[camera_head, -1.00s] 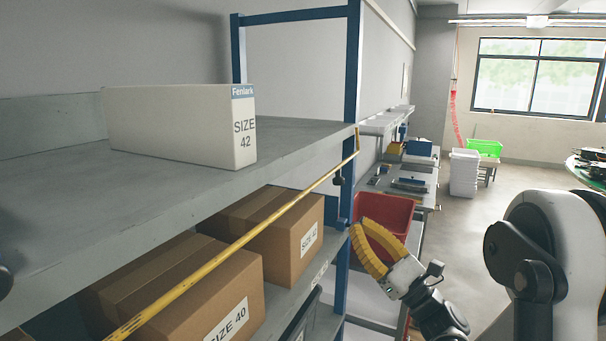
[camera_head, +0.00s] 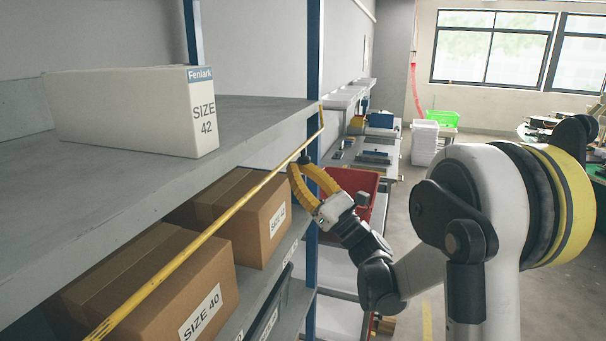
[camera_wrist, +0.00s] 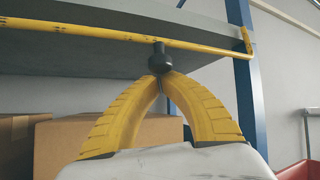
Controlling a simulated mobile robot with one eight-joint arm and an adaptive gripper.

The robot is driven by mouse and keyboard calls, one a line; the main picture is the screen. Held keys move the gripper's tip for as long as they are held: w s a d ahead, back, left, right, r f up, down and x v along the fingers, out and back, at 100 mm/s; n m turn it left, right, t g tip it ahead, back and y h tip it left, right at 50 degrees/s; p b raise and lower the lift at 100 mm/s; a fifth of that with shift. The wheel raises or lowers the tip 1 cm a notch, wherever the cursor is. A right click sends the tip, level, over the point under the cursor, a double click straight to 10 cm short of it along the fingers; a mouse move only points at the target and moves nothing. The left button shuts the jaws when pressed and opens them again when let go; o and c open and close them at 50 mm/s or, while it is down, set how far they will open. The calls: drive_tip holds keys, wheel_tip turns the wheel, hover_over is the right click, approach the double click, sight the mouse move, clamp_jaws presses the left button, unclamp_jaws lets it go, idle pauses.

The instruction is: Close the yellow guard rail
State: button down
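The yellow guard rail (camera_head: 210,232) is a thin bar slanting along the front of the grey shelf, from lower left to a bent end near the blue post. It also crosses the top of the wrist view (camera_wrist: 90,27), just below the shelf edge. A black knob (camera_wrist: 160,58) hangs from the rail near its bent end. My gripper (camera_head: 301,165) has yellow ribbed fingers and reaches up to the knob from below. In the wrist view its fingertips (camera_wrist: 161,78) come together at the knob's lower part, hiding its underside.
A white size 42 box (camera_head: 130,112) sits on the shelf (camera_head: 250,120). Brown boxes (camera_head: 150,285) stand on the level below, behind the rail. A blue post (camera_head: 313,60) rises beside the rail's end. A red bin (camera_head: 362,190) is behind my gripper. Floor is open at right.

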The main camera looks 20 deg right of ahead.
idle(0.4)
drive_tip(key=shift+s+d+n+g+p, duration=0.3)
drive_tip(key=shift+d+g+p, duration=0.1)
drive_tip(key=shift+g, duration=0.1)
